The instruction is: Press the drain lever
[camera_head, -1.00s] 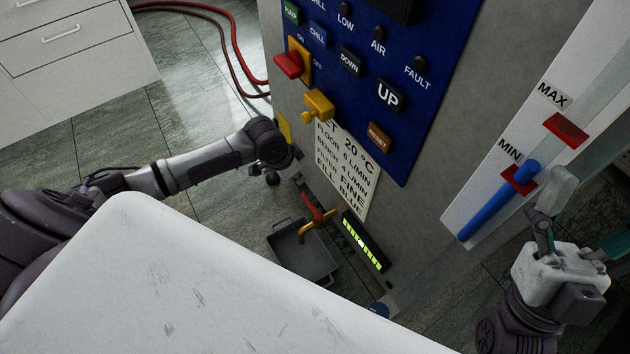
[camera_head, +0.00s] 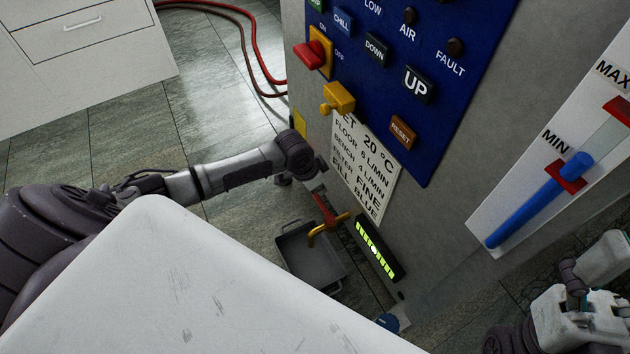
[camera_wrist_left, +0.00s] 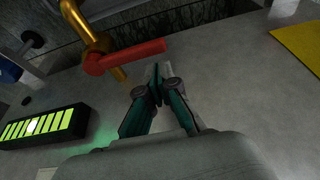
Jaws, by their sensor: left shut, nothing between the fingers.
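The drain lever (camera_head: 325,208) is a red bar on a brass valve and pipe (camera_head: 318,230), low on the side of the grey machine. In the left wrist view the red lever (camera_wrist_left: 125,55) lies across the upper middle, with the brass pipe (camera_wrist_left: 80,30) at its left end. My left gripper (camera_wrist_left: 158,78) is shut and empty. Its fingertips are just below the lever's free right end, close to it; I cannot tell if they touch. In the head view its fingers are largely hidden by the wrist. My right gripper (camera_head: 600,260) is at the lower right, away from the lever.
A grey drain tray (camera_head: 312,265) sits on the floor under the valve. A lit green bar display (camera_head: 375,250) is close to its right. The blue control panel (camera_head: 400,80) is above, with a level gauge (camera_head: 560,180) at right. A white surface (camera_head: 170,280) fills the foreground.

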